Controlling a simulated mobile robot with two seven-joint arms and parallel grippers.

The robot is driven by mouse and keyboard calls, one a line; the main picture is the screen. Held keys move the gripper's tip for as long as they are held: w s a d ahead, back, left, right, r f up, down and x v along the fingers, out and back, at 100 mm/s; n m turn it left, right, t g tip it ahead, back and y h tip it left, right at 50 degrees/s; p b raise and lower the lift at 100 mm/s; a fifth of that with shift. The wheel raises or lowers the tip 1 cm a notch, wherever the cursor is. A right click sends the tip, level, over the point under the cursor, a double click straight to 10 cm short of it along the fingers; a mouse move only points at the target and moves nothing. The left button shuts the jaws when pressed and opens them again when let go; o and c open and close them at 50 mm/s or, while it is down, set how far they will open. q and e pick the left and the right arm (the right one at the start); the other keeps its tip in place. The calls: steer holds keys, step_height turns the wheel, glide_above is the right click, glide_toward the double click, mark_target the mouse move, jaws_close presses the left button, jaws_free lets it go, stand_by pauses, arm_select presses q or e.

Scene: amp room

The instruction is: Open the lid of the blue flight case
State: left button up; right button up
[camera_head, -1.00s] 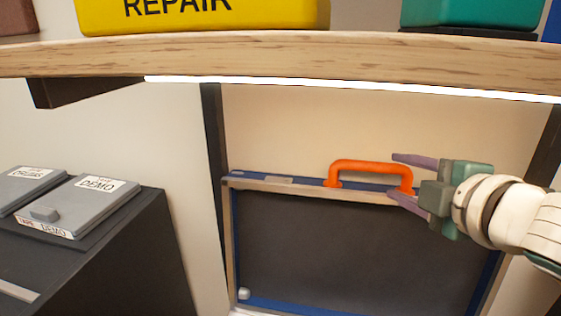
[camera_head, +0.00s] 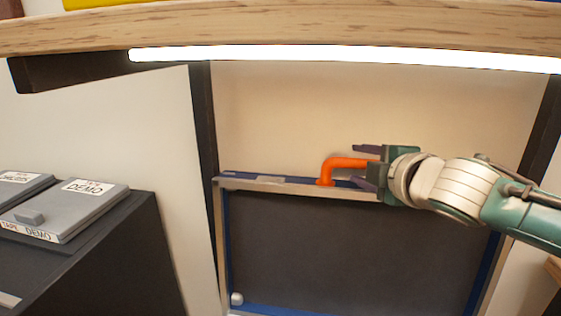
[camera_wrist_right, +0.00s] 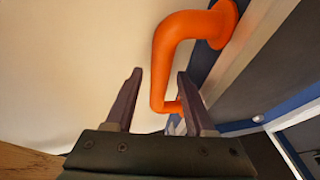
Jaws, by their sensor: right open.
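The blue flight case (camera_head: 252,180) shows below the shelf as an upright panel with a dark grey face, blue edges and a silver-coloured rim. An orange handle (camera_head: 335,165) stands on its top edge; the handle also shows in the right wrist view (camera_wrist_right: 163,75). My right gripper (camera_head: 356,165) comes in from the right, open. In the right wrist view, its two fingers (camera_wrist_right: 158,75) lie on either side of part of the handle. Contact cannot be told. The gripper hides the handle's right end in the head view. My left gripper is not in view.
A wooden shelf (camera_head: 280,25) with a bright light strip (camera_head: 340,59) runs above the case. Dark posts (camera_head: 203,130) stand at both sides. At left, a black cabinet (camera_head: 110,240) bears grey tape boxes (camera_head: 75,205). Bare wall shows between shelf and case.

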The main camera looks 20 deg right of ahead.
steer(key=shift+c, duration=0.3)
jaws_close()
stand_by(1.1)
